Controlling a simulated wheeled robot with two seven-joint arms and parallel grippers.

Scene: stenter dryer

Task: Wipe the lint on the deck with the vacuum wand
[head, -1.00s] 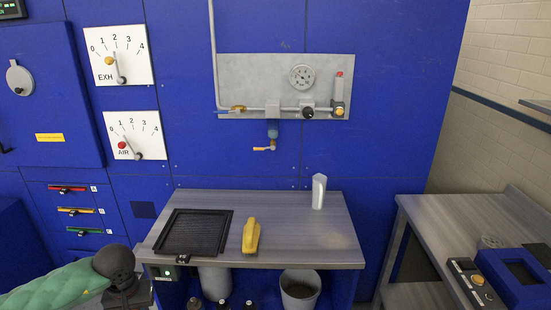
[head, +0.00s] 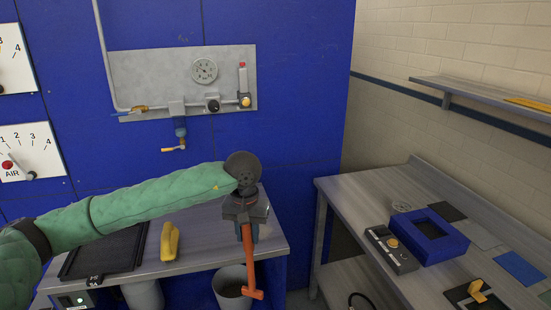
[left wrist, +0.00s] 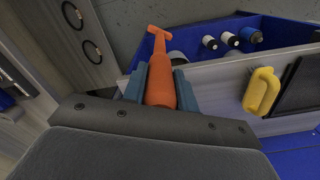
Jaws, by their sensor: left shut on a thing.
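My left gripper (head: 248,226) is shut on the orange vacuum wand (head: 249,262), which hangs down in front of the deck's right part, its end overlapping the bin in the picture. In the left wrist view the wand (left wrist: 160,80) sits between my two gripper fingers (left wrist: 160,88), its crosspiece pointing away. The grey deck (head: 203,240) is the top of a bench against the blue machine. My gripper and forearm cover its right part, and I cannot make out lint there. My right gripper is not in view.
A black tray (head: 88,255) and a yellow handled thing (head: 170,241) lie on the deck. The yellow thing also shows in the left wrist view (left wrist: 261,91). A grey bin (head: 232,285) stands below. To the right, a second bench (head: 350,200) carries a blue box (head: 430,238).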

